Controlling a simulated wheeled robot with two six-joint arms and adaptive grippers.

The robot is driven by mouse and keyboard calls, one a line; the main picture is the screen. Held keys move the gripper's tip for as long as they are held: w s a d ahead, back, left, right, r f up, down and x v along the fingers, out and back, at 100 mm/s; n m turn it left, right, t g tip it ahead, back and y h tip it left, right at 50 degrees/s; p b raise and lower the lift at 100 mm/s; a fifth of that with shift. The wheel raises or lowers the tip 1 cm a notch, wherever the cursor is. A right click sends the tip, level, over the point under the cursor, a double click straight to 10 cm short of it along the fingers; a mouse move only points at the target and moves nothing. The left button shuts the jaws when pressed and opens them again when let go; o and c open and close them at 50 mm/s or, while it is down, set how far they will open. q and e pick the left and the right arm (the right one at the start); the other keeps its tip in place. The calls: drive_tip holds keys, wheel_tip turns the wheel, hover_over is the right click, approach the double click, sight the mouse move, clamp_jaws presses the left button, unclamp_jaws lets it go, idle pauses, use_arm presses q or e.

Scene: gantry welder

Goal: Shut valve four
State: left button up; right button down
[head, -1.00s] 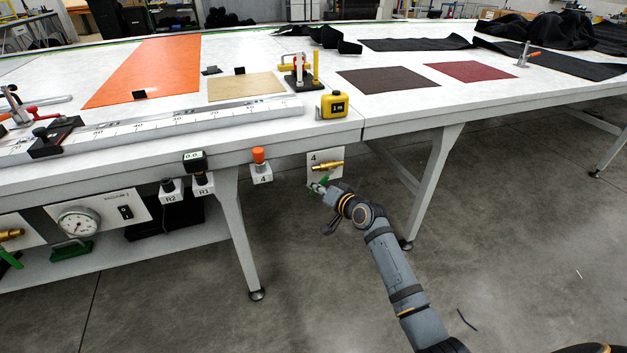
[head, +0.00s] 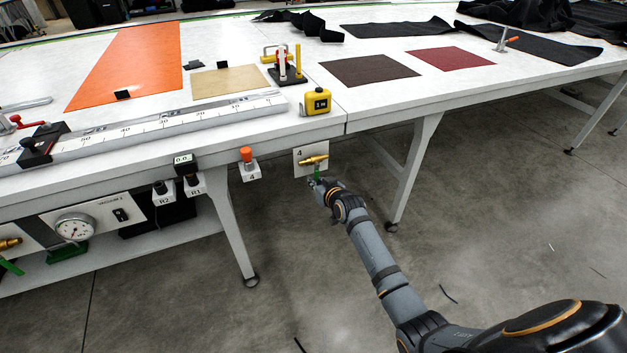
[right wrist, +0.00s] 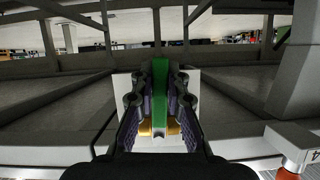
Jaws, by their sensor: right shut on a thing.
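Valve four is a brass valve body (head: 314,160) on a white plate marked 4 (head: 299,165), below the table's front edge. Its green handle (head: 317,173) hangs down from the brass body. My right gripper (head: 317,183) is at the lower part of this handle. In the right wrist view the green handle (right wrist: 160,60) stands between the two dark fingers of my right gripper (right wrist: 160,78), which are shut on it. The brass body (right wrist: 146,129) shows partly behind the fingers. My left gripper is not in view.
Table legs (head: 230,235) stand left and right of my right arm. A yellow tape measure (head: 316,102) lies on the table (head: 390,120) above. The floor in front is mostly clear.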

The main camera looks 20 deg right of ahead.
drive_tip(key=shift+f, duration=0.1)
idle(0.4)
drive_tip(key=c, duration=1.3)
unclamp_jaws()
drive_tip(key=v, duration=1.2)
